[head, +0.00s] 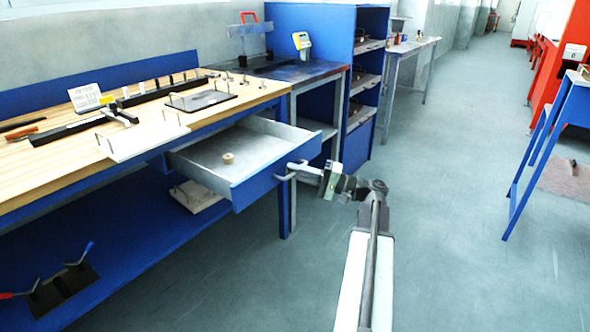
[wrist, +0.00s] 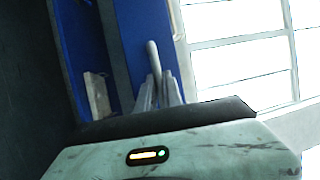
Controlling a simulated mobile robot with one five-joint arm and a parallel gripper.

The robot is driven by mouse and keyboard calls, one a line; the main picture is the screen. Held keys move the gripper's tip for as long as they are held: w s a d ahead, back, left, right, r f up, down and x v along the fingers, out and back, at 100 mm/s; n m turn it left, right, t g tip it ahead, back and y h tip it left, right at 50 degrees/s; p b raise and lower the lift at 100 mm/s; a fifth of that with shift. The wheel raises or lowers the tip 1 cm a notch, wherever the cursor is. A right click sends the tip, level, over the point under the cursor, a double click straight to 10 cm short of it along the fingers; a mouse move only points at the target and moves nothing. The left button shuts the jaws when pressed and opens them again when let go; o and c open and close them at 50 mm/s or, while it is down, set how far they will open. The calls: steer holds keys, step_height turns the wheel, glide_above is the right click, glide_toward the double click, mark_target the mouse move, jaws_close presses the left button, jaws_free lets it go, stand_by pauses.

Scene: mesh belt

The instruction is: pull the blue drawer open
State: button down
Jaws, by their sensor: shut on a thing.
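The blue drawer (head: 262,185) stands out from under the wooden workbench, open, with its grey inside showing. A small round tan thing (head: 228,158) lies on the drawer floor. My gripper (head: 290,172) is at the drawer's front, shut on the pale handle (head: 283,177). In the wrist view, my fingers (wrist: 158,92) close around the handle bar (wrist: 153,58), with the blue drawer front (wrist: 130,40) beside it. The exact grip of the fingertips is small in the head view.
The wooden bench top (head: 40,172) carries black rails, a sign and a dark plate. A blue lower shelf (head: 130,250) runs below. A blue cabinet (head: 368,95) stands behind, and a blue-legged table (head: 545,140) at the right. The grey floor (head: 450,200) between is clear.

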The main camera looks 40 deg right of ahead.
steer(key=shift+w+d, duration=0.1)
steer(key=shift+d, duration=0.05)
steer(key=c, duration=1.5)
jaws_free()
steer(key=b+v, duration=0.1)
steer(key=v, duration=0.6)
steer(key=shift+s, duration=0.25)
steer(key=shift+f, duration=0.1)
